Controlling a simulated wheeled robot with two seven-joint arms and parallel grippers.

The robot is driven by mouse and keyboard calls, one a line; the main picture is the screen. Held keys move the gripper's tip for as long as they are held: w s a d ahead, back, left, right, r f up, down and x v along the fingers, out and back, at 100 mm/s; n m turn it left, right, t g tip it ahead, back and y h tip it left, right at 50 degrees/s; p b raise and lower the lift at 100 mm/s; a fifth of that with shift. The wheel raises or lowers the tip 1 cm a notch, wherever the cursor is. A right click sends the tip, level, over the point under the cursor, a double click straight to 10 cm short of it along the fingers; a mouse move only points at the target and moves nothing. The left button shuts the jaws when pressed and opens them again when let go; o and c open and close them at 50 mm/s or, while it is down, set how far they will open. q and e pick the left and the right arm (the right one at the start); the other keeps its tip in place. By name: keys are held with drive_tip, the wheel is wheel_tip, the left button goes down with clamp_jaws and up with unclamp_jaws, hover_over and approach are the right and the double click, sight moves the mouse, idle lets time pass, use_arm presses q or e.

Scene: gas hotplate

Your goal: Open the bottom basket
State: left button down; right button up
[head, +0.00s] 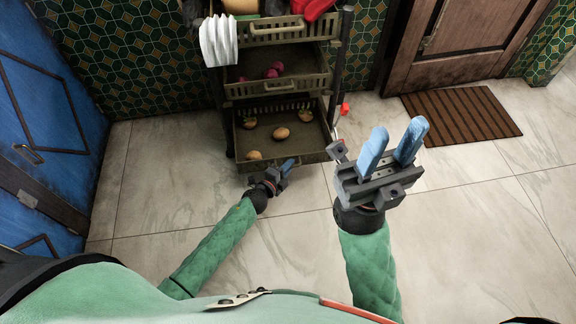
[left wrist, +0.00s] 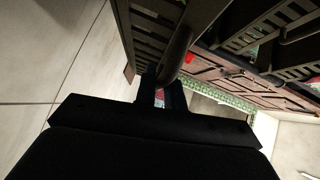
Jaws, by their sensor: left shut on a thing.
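The bottom basket (head: 284,128) of a dark rolling rack is pulled out toward me, with several brown potato-like things lying in it. My left gripper (head: 284,168) is at the front of this basket, low near the floor. In the left wrist view its fingers (left wrist: 162,97) are shut on the basket's curved handle (left wrist: 176,52), below the slatted basket wall. My right gripper (head: 392,147) is raised over the floor to the right, its two blue fingers apart and nothing between them.
A small red thing (head: 345,108) lies right of the rack. A brown mat (head: 460,115) lies before the wooden door (head: 455,40). The tiled floor (head: 480,220) at right is clear.

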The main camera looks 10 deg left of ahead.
use_arm(q)
drive_tip(key=c, duration=1.5)
unclamp_jaws()
drive_tip(key=p+v, duration=0.1)
drive_tip(key=v, duration=0.6)
drive_tip(key=shift+s+a, duration=0.2)
drive_tip(key=shift+s, duration=0.15)
